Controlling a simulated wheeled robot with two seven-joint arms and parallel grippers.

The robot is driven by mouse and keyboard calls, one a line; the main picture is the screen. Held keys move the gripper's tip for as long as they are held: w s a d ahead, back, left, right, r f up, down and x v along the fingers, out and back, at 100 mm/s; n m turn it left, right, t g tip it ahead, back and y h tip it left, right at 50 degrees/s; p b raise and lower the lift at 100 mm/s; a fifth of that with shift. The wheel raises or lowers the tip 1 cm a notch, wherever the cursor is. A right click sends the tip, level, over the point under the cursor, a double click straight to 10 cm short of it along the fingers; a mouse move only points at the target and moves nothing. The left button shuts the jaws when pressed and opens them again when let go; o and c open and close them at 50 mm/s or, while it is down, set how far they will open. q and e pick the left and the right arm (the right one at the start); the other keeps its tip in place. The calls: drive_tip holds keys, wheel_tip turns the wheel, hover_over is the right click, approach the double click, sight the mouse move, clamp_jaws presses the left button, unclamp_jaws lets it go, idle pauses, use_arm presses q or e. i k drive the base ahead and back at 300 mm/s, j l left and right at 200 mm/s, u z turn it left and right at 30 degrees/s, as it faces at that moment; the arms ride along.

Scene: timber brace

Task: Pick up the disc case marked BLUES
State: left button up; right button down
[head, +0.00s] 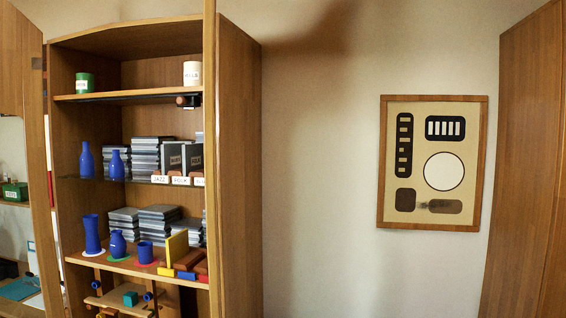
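Grey disc cases stand upright on the middle shelf of the wooden cabinet, one at the left (171,157) and one at the right (192,158), in brown holders with white labels. The left label (160,179) seems to read JAZZ. The middle label (180,180) is too small to read surely. The right label (198,182) is partly hidden by a vertical wooden edge (210,60). I cannot make out the word BLUES on any case. Neither of my grippers is in view.
Flat stacks of cases (145,155) fill the shelf behind, with blue bottles (87,160) at left. The lower shelf holds more stacks (158,218), blue vases (92,234) and a yellow panel (177,247). A framed panel (385,160) hangs on the bare wall.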

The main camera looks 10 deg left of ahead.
sight(171, 153)
drive_tip(key=i+j+z, duration=0.1)
drive_tip(key=j+z, duration=0.35)
drive_tip(key=j, duration=0.4)
drive_tip(key=j+z, duration=0.4)
drive_tip(key=j, duration=0.5)
drive_tip(key=k+j+z, duration=0.15)
drive_tip(key=j+z, duration=0.3)
drive_tip(key=j, duration=0.4)
